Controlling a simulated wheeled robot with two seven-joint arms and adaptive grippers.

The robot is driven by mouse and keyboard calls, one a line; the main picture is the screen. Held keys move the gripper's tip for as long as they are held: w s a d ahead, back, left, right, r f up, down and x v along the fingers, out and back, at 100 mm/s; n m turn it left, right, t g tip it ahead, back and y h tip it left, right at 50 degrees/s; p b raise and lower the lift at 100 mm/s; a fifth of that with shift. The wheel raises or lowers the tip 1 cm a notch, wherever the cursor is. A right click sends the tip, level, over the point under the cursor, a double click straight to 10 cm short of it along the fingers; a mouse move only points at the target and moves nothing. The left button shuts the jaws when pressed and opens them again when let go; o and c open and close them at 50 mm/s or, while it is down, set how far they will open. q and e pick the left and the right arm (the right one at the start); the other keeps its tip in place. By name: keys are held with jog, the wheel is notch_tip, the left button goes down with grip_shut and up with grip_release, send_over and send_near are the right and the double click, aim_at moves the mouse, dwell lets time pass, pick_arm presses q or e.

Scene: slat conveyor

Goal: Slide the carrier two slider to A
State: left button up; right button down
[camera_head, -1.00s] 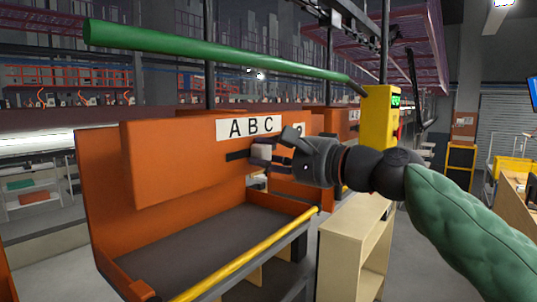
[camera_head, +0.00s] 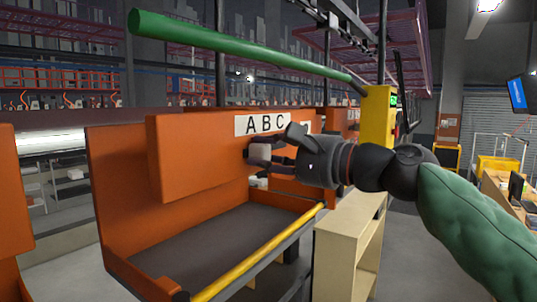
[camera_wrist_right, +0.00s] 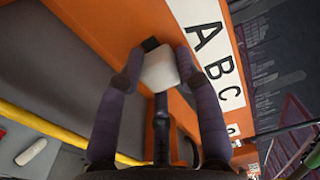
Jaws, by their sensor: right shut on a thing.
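The orange carrier (camera_head: 205,172) hangs in front of me with a white label strip (camera_head: 240,126) reading A B C on its face. Its light slider knob (camera_head: 259,155) is below the label, around A and B. My right gripper (camera_head: 264,150) is shut on the knob, reaching from the right. The right wrist view shows the knob (camera_wrist_right: 160,70) between the fingertips (camera_wrist_right: 160,72), with a short dark bit of slot (camera_wrist_right: 151,44) beyond it. The carrier's number is largely covered by my right gripper in the head view. My left gripper is out of view.
A yellow bar (camera_head: 255,258) runs along the carrier's front edge. A green tube (camera_head: 235,48) passes above. A yellow control box (camera_head: 378,115) and a pale wooden shelf (camera_head: 345,245) stand right. Another orange carrier (camera_head: 12,195) is at far left.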

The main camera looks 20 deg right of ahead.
jog(key=c, duration=0.9)
grip_release()
jog(key=shift+c, duration=0.2)
jog(key=shift+o, duration=0.3)
jog(key=shift+s+a, duration=0.2)
jog(key=shift+s, duration=0.1)
jog(key=shift+d, duration=0.25)
jog(key=shift+s+d, duration=0.2)
jog(key=shift+d, duration=0.05)
jog(key=v, duration=1.1)
jog(key=shift+s+a, duration=0.15)
jog(key=shift+s, duration=0.05)
